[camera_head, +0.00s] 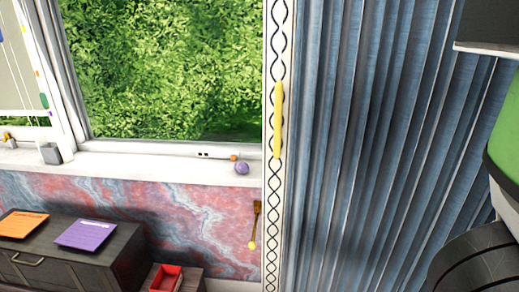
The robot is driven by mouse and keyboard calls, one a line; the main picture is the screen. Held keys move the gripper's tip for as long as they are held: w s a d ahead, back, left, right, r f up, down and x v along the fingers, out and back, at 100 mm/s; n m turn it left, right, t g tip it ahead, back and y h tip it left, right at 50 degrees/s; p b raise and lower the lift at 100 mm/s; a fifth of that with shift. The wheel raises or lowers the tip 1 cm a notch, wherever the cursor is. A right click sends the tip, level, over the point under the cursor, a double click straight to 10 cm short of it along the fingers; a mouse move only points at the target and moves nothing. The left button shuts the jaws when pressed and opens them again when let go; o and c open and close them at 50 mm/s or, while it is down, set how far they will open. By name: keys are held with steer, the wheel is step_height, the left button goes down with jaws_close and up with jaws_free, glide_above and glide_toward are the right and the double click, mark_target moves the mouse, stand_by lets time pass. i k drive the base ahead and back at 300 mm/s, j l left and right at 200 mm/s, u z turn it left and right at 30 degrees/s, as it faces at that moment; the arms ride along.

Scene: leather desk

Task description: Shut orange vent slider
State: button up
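A small orange piece (233,157), which looks like the orange vent slider, sits on the white bottom rail of the window frame. Small dark slots (204,155) show in the rail just left of it. It is too small to tell exactly how far it covers the slots. My gripper is not in view. Green and black parts at the right edge may be my own arm or body; no fingers show there.
A purple ball (242,167) rests on the white sill (150,168) below the orange piece. A blue pleated curtain (370,150) with a yellow handle (278,120) fills the right. A dark cabinet (125,235) holding orange and purple cards, and a red box (166,279), stand lower left.

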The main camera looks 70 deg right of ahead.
mark_target(232, 157)
steer(key=z, duration=1.25)
steer(key=i+j, duration=0.2)
steer(key=u, duration=0.05)
